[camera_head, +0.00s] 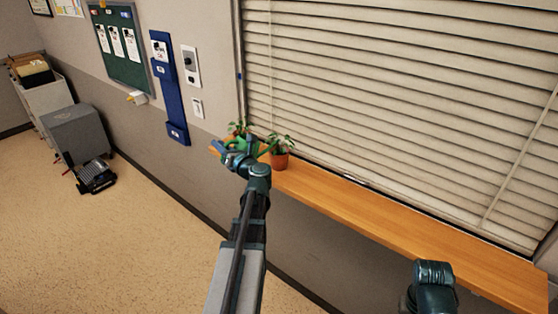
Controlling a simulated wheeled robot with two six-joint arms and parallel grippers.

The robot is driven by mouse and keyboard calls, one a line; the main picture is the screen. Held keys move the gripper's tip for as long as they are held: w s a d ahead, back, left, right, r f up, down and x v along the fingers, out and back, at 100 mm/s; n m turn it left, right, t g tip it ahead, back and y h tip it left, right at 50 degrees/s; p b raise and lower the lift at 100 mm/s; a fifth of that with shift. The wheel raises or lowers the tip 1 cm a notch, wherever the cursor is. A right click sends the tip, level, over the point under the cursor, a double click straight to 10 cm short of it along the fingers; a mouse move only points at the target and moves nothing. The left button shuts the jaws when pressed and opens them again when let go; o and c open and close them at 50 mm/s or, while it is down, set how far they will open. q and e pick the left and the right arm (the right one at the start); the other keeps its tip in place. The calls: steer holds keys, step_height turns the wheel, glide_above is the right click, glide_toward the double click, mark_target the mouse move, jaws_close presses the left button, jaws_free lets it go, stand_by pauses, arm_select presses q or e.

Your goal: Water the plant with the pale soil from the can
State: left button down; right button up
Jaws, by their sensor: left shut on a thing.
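My left gripper (233,152) is at the left end of the wooden sill, shut on the green watering can (240,143). The can is largely hidden by my gripper and wrist, so its tilt cannot be told. A leafy plant in a terracotta pot (281,161) stands on the sill just right of the gripper. A second leafy plant (239,128) shows behind the can, its pot mostly hidden. The soil colour of neither plant can be made out. Part of my right arm shows at the lower right; its gripper is not visible.
The wooden sill (390,220) is clear to the right of the potted plant, below closed window blinds (390,95). A blue wall holder (171,90) hangs to the left. A grey cabinet (77,132) and a black device (95,177) stand on the open floor further left.

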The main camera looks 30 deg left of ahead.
arm_select(q)
step_height(320, 180, down, 8)
steer(key=n+b, duration=0.5)
steer(key=b, duration=0.2)
steer(key=shift+s+b, duration=0.15)
steer(key=shift+b, duration=0.2)
steer(key=shift+r, duration=0.15)
step_height(320, 180, up, 5)
steer(key=p, duration=0.5)
